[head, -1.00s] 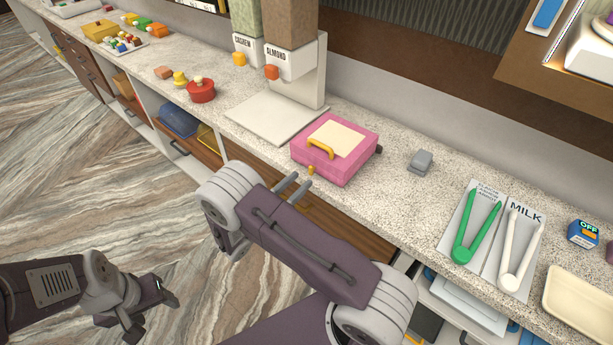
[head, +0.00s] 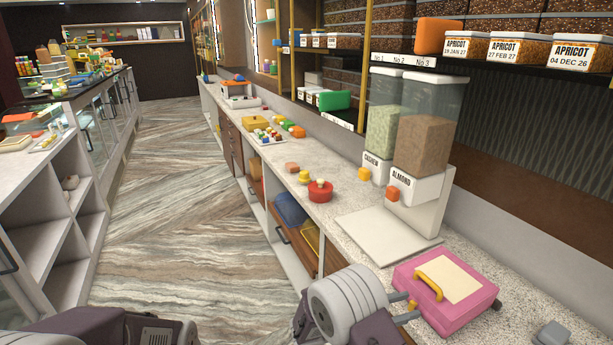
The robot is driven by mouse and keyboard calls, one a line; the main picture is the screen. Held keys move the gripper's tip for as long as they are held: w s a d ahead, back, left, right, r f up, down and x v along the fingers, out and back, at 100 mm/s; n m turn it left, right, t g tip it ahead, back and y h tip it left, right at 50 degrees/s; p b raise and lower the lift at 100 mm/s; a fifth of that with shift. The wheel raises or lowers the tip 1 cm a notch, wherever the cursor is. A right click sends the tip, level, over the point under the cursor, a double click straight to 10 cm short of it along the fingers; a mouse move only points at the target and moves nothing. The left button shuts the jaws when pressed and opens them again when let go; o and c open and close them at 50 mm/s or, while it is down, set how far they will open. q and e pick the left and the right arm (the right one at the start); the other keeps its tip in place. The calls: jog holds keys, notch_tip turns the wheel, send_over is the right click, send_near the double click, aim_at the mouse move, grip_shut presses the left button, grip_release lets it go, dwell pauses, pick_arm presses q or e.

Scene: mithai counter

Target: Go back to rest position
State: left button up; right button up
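My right gripper (head: 403,306) is at the front of the counter, beside the pink box (head: 452,311). Part of my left arm (head: 110,326) shows at the bottom left edge. Its gripper is out of the picture.
Open shelving (head: 52,220) stands on the left. The striped floor (head: 180,210) between is clear.

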jog(key=s+d+r+m+g+y, duration=0.1)
jog(key=s+d+r+m+g, duration=0.2)
jog(key=s+d+m+g, duration=0.15)
jog(key=s+d+f+m+g+y, duration=0.25)
jog(key=s+m+y, duration=0.4)
jog(key=s, duration=0.55)
jog(key=s+a+f+m+t+y, duration=0.1)
jog(key=s+a+f+m+y, duration=0.35)
jog(key=a+y, duration=0.35)
jog(key=w+a+f+m+t+y, duration=0.2)
jog(key=w+a+m+t, duration=0.1)
jog(key=w+a+m, duration=0.1)
jog(key=w+a, duration=0.1)
jog(key=a, duration=0.1)
jog(key=shift+w+a, duration=0.35)
jog(key=shift+a, duration=0.05)
